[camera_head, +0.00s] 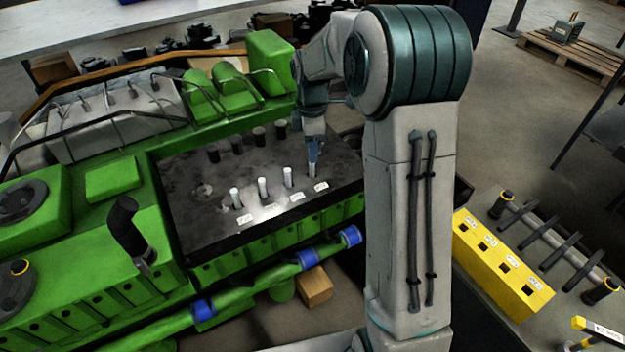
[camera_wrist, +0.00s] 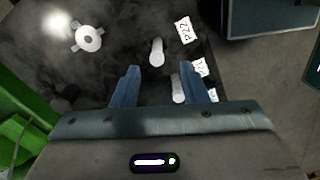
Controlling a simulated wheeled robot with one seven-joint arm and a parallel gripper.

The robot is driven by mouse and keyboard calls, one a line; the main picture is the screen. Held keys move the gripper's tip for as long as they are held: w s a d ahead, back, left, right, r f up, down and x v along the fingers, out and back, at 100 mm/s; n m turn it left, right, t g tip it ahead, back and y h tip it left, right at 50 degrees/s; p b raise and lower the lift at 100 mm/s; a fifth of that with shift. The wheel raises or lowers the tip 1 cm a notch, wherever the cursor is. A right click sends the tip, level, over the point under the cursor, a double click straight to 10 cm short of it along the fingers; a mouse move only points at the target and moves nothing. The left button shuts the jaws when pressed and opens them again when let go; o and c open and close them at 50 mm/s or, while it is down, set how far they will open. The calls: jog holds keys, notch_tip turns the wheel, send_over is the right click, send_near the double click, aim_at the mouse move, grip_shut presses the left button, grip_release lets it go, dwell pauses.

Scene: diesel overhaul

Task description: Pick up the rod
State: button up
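Several pale rods stand upright in a row on the dark engine deck (camera_head: 215,220). Labels lie beside them. In the head view the left rod (camera_head: 235,198), two middle rods (camera_head: 263,187) (camera_head: 288,177) and the right rod (camera_head: 312,171) show. My gripper (camera_head: 312,150) points down just above the right rod. In the wrist view the blue fingers (camera_wrist: 158,78) are spread and nothing is clamped. One rod (camera_wrist: 178,90) appears between them, close to the right finger; another rod (camera_wrist: 157,52) is just beyond the fingertips. Contact cannot be told.
A green engine (camera_head: 110,230) surrounds the deck, with dark posts (camera_head: 236,143) behind the rods. A yellow block with labelled square holes (camera_head: 500,265) lies on a bench at right. A cardboard box (camera_head: 314,287) is below the engine. My arm hides the area between engine and bench.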

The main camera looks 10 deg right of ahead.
aim_at(313, 165)
jog(key=shift+w+d+f, duration=0.1)
jog(key=shift+f, duration=1.65)
jog(key=shift+w+d+f, duration=0.1)
jog(key=shift+f, duration=1.6)
grip_shut()
